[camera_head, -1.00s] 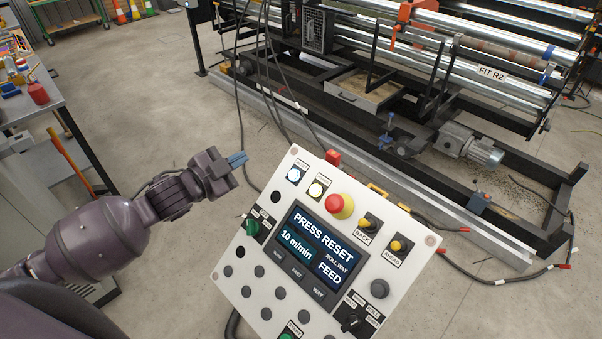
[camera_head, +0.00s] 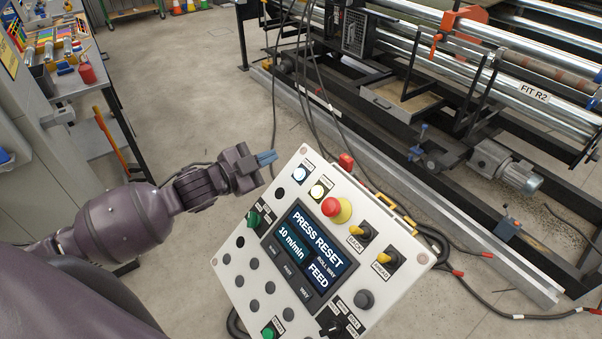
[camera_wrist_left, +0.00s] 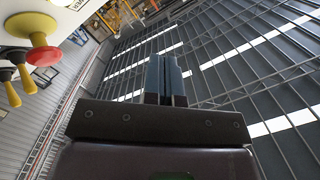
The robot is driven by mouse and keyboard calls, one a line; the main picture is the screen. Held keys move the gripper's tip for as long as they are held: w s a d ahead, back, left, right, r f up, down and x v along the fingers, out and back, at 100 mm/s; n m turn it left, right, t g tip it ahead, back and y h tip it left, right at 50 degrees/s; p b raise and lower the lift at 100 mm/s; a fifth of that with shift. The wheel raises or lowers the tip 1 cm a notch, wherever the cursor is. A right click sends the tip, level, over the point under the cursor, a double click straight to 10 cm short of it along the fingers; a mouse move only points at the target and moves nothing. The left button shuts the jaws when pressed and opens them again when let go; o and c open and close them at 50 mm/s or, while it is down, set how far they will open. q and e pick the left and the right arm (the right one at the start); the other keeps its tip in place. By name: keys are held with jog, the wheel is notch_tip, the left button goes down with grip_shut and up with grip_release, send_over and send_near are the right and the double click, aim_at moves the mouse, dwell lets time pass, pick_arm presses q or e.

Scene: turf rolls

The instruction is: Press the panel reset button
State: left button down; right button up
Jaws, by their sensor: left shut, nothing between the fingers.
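A white control panel (camera_head: 262,218) stands tilted in front of me in the head view. Its screen (camera_head: 309,250) reads "PRESS RESET", "10 m/min" and "FEED". Near its top left corner are a lit bluish-white button (camera_head: 300,174) and a lit yellowish button (camera_head: 317,191); their labels are too small to read. A red emergency button (camera_head: 331,206) on a yellow collar sits to their right; it also shows in the left wrist view (camera_wrist_left: 42,56). My left gripper (camera_head: 266,158) is shut and empty, just left of the panel's top left corner, apart from the bluish-white button.
A roller machine (camera_head: 455,130) fills the back right. A workbench (camera_head: 78,88) stands at the left, with open floor between.

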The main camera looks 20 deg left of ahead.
aim_at(299, 174)
pick_arm(q)
jog(key=shift+a, duration=0.15)
pick_arm(e)
jog(key=shift+a, duration=0.1)
pick_arm(q)
jog(key=w+d+f+b, duration=0.1)
jog(key=f+b, duration=0.1)
jog(key=w+d+f+b, duration=0.1)
jog(key=w+f, duration=0.1)
jog(key=w+f+b, duration=0.1)
jog(key=f+b, duration=0.1)
jog(key=shift+w+d+f+b, duration=0.2)
jog(key=shift+w+d+b, duration=0.05)
jog(key=shift+d+b, duration=0.15)
jog(key=shift+w+d+f, duration=0.1)
jog(key=shift+w+f, duration=0.05)
jog(key=shift+w, duration=0.05)
pick_arm(e)
jog(key=f, duration=0.1)
jog(key=w+f, duration=0.2)
jog(key=shift+a+f, duration=0.1)
jog(key=shift+f, duration=0.15)
jog(key=shift+s+f, duration=0.4)
jog(key=shift+s, duration=0.2)
jog(key=shift+w+r, duration=0.1)
